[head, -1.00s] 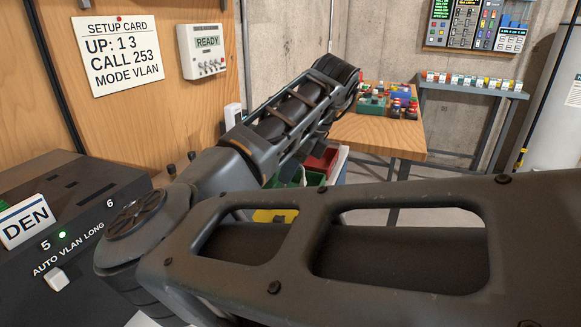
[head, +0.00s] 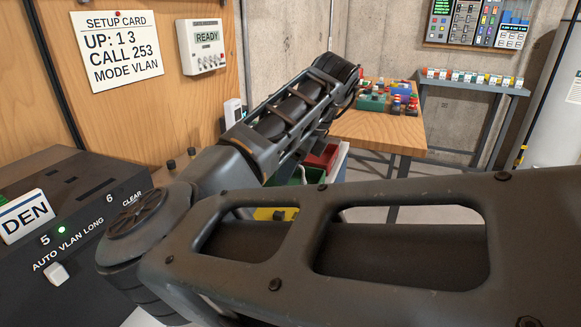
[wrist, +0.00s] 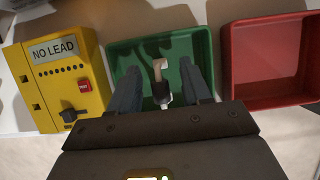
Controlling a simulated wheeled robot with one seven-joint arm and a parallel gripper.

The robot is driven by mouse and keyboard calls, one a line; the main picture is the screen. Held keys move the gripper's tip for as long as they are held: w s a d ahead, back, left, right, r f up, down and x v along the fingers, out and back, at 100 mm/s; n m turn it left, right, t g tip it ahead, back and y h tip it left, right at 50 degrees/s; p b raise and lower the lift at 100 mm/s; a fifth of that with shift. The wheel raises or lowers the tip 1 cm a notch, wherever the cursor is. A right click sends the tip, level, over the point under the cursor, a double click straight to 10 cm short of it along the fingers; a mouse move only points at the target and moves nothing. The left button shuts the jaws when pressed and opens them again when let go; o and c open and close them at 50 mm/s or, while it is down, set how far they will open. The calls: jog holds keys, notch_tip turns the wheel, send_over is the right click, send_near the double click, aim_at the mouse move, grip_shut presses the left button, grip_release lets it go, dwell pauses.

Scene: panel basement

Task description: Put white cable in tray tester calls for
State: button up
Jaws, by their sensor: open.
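In the wrist view my gripper (wrist: 163,84) is open over the green tray (wrist: 112,52), one finger on each side. A white cable piece (wrist: 159,68) with a dark part lies between the fingers, seemingly in or just above the green tray; I cannot tell whether it touches the floor. The red tray (wrist: 268,22) stands to the right and looks empty. The yellow tester (wrist: 62,90) at the left reads "NO LEAD" and has a red switch and a dark knob. In the head view my arm hides the gripper and most of the trays.
In the head view a setup card (head: 120,50) reads "UP: 1 3, CALL 253, MODE VLAN". A wall box (head: 203,47) shows "READY". A dark console (head: 75,220) with a lit green light stands at the left. A wooden table (head: 375,130) with coloured parts stands behind my arm.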

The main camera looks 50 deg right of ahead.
jog(key=p+v, duration=0.1)
jog(key=v, duration=1.1)
jog(key=shift+r, duration=0.5)
